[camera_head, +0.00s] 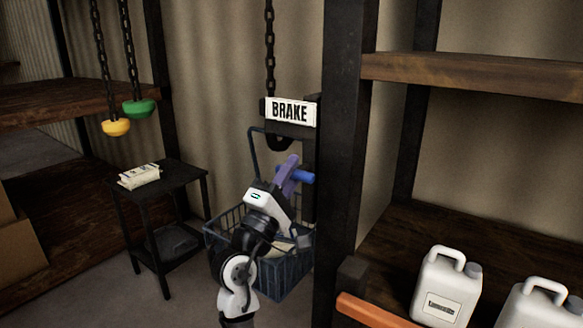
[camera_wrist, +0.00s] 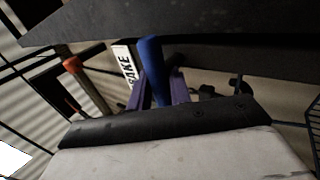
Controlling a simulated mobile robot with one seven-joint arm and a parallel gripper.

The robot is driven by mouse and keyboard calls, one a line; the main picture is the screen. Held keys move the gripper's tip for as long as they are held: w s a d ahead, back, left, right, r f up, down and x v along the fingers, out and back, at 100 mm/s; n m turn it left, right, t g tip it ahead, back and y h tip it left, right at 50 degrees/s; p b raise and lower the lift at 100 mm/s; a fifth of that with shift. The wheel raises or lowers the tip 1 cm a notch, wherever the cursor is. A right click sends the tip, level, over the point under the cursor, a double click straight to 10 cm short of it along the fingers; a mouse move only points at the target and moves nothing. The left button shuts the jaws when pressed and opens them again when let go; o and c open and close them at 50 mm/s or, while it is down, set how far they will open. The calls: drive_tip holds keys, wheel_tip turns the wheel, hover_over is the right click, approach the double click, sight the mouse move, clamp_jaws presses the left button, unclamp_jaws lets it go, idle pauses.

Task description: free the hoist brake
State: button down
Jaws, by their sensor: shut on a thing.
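The white BRAKE sign (camera_head: 290,112) is fixed to a dark bracket by the post. A blue brake lever (camera_head: 303,177) sticks out below it. My gripper (camera_head: 289,168), with purple fingers, reaches up to the lever and is shut on it. In the wrist view the blue lever (camera_wrist: 150,62) stands between the purple fingers of my gripper (camera_wrist: 158,88), and part of the sign (camera_wrist: 124,62) shows behind it. The lever's pivot is mostly hidden by my gripper and the post.
A blue wire basket (camera_head: 285,276) hangs from the chain (camera_head: 270,50) behind my arm. A dark post (camera_head: 342,150) stands close on the right. A small black table (camera_head: 190,177) is at left, below green (camera_head: 138,108) and yellow (camera_head: 116,127) pulls. White jugs (camera_head: 446,286) sit at right.

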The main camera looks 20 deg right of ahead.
idle(0.3)
drive_tip(key=c, duration=1.3)
unclamp_jaws()
drive_tip(key=shift+c, duration=0.2)
drive_tip(key=b+v, duration=0.5)
drive_tip(key=v, duration=0.9)
drive_tip(key=shift+w+r, duration=0.1)
